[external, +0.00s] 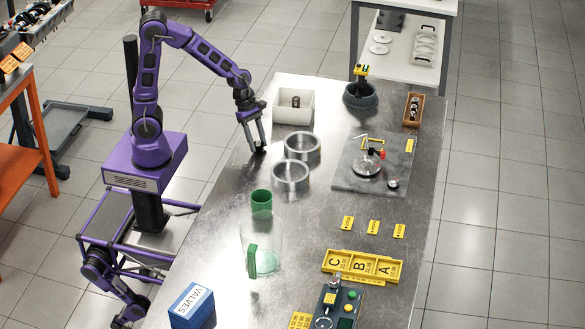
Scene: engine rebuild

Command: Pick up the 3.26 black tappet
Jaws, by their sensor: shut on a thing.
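My gripper (258,149) points down at the left edge of the metal workbench, left of two clear round dishes. It is shut on a small dark piece at its fingertips, which looks like the black tappet; the fingers hide most of it and no 3.26 marking is readable. Its height above the bench is hard to tell. Three small yellow tags (373,227) lie to the right of the bench's middle. A yellow tray (341,271) with compartments lettered C, B and A lies nearer the front.
A white bin (279,108) with a dark cylinder inside stands behind the gripper. The clear dishes (291,184) are close to its right. A grey plate (352,179) with a gauge lies further right. A green cup (261,203), a clear jug and a blue VALVES box (187,313) stand nearer.

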